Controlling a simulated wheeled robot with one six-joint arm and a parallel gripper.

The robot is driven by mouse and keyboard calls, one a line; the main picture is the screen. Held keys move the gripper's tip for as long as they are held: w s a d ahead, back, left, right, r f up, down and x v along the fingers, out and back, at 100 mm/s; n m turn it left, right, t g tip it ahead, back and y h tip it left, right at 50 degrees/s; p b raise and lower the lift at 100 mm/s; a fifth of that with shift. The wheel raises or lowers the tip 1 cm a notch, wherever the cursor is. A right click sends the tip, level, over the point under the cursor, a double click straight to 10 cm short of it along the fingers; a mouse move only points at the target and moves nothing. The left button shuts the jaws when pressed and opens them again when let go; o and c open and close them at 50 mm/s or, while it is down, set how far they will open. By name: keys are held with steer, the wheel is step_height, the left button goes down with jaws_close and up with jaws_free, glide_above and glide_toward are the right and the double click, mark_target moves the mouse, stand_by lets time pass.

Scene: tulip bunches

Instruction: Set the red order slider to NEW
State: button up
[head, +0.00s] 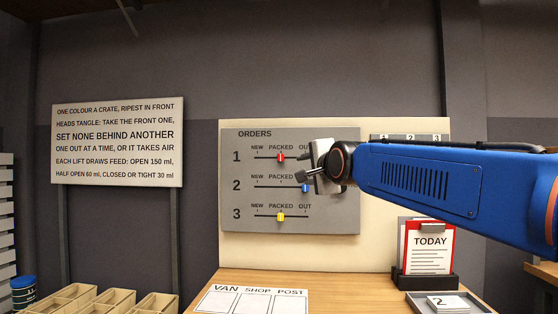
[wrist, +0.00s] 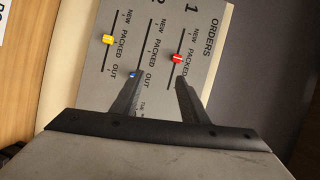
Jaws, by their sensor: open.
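The grey ORDERS board (head: 340,215) has three slider rows marked NEW, PACKED and OUT. The red slider (head: 281,157) in row 1 stands at PACKED; it also shows in the wrist view (wrist: 177,58). The blue slider (head: 305,188) in row 2 is at OUT, and the yellow slider (head: 281,217) in row 3 is at PACKED. My gripper (head: 302,164) is open and empty in front of the board, right of the red slider. In the wrist view my gripper (wrist: 160,78) has one fingertip just below the red slider and the other by the blue slider (wrist: 132,74). Contact cannot be told.
A rules sign (head: 118,142) stands at left. Below the board, a wooden table holds a VAN, SHOP, POST card (head: 252,301). A red TODAY clipboard (head: 429,247) and a tray (head: 480,303) with a card marked 2 are at right. Wooden crates (head: 70,298) sit at lower left.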

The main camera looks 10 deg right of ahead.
step_height(320, 180, up, 3)
steer(key=w+m+t, duration=0.1)
steer(key=w, duration=0.2)
glide_toward(281, 157)
steer(key=w, duration=0.8)
steer(key=shift+a+f, duration=0.1)
steer(key=shift+a, duration=0.1)
jaws_close()
